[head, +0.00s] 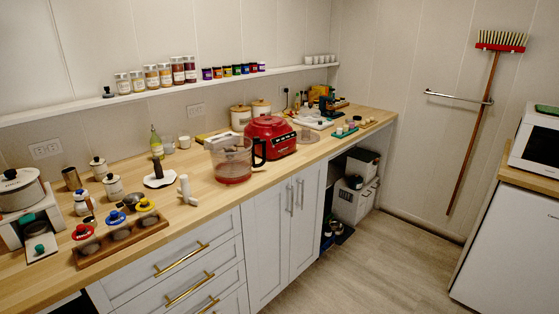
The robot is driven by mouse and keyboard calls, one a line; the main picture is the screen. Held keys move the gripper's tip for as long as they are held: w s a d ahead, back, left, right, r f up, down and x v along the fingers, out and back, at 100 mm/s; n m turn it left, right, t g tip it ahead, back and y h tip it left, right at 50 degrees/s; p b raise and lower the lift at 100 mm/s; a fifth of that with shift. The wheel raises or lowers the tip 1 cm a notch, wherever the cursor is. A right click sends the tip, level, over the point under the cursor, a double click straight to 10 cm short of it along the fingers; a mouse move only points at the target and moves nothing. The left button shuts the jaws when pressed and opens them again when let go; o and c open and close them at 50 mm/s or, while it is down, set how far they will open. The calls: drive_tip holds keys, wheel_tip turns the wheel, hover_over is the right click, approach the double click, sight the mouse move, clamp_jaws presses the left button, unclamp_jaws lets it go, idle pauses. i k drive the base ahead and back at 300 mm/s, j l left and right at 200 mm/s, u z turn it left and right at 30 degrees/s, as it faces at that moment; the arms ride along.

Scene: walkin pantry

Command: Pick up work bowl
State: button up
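The work bowl (231,163) is a clear, see-through bowl with a reddish bottom and a dark handle on its right side. It stands upright on the wooden counter (210,190), near the front edge. The red food processor base (270,136) is just behind it and to its right, close to the handle. I cannot tell whether the two touch. My gripper is not in view.
A wooden tray (120,240) with colourful lids is further left. Canisters (240,117) stand behind. The floor (390,260) in front is clear.

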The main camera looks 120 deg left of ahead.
sight(233, 160)
drive_tip(key=u, duration=4.1)
